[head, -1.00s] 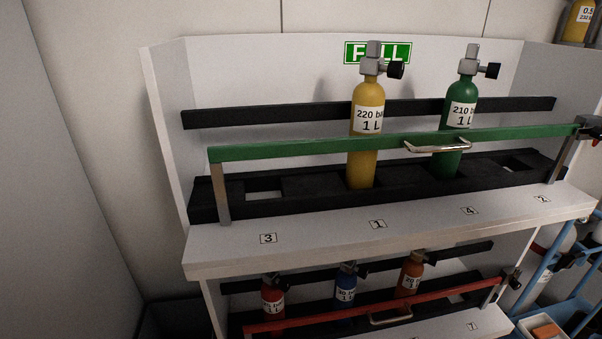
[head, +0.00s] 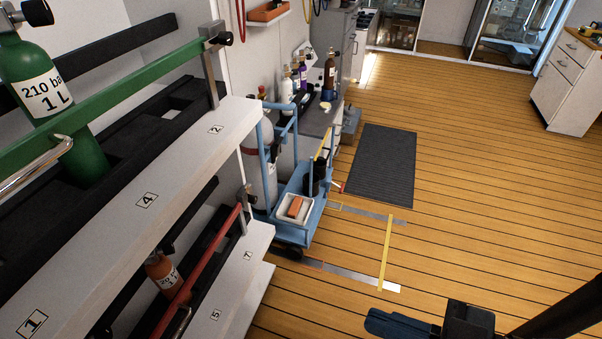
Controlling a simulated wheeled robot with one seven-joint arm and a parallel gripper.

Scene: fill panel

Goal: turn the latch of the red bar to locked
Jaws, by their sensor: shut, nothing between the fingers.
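The red bar (head: 207,258) runs along the front of the lower shelf at the left, below the green bar. Its latch (head: 248,197) is a small dark knob by the metal post at the bar's far end. It is too small here to tell how it is turned. An orange cylinder (head: 160,270) stands behind the red bar. My gripper (head: 385,322) is dark and cut off by the bottom edge at the right. It is shut and empty, well apart from the bar and latch.
The green bar (head: 120,92) with its own latch (head: 222,38) crosses the upper shelf. A blue cart (head: 312,212) with a grey cylinder stands just beyond the shelf's end. A dark mat (head: 375,165) lies on the wooden floor, which is largely clear to the right.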

